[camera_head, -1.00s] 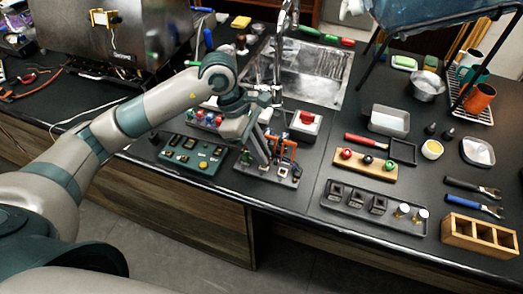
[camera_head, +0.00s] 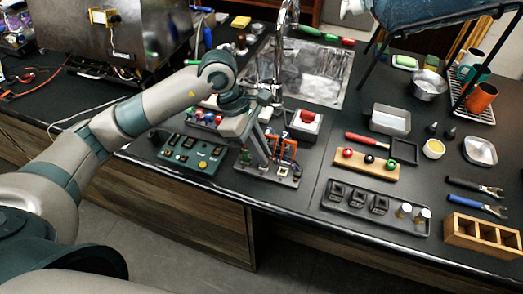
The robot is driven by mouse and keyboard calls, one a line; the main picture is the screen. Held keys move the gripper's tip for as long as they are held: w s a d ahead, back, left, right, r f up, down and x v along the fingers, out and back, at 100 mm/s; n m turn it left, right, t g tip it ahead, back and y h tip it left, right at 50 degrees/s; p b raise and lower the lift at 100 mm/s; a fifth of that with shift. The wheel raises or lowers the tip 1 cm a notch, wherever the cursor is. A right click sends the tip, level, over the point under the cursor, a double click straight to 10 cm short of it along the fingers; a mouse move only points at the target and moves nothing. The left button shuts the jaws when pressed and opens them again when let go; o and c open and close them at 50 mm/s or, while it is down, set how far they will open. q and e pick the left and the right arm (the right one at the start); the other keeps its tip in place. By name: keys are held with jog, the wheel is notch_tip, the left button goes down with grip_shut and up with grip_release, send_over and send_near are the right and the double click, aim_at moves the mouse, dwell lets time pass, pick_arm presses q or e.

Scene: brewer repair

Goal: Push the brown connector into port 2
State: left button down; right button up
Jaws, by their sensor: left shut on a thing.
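My left gripper (camera_head: 264,160) reaches down over a small dark repair board (camera_head: 285,181) with upright posts and orange wiring, near the counter's front edge. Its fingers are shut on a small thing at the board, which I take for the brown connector. The fingers hide it, and its shape and colour cannot be made out. Port 2 cannot be told apart on the board at this size. Whether the connector is seated or apart from a port cannot be seen. My right gripper is not in view.
A green panel with knobs (camera_head: 187,151) lies left of the board. A red-buttoned box (camera_head: 303,123) stands behind it. A dark tray (camera_head: 345,209) and a wooden block with coloured knobs (camera_head: 365,164) lie to the right. A sink (camera_head: 310,72) is behind.

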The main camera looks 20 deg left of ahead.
pick_arm(q)
jog(key=shift+f+b, duration=0.4)
jog(key=shift+b, duration=0.55)
dwell(1.1)
jog(key=shift+f+b, duration=0.2)
jog(key=shift+b, duration=0.7)
dwell(0.9)
dwell(0.4)
jog(key=c, duration=1.7)
grip_release()
jog(key=shift+s+r, duration=0.1)
jog(key=shift+r, duration=0.1)
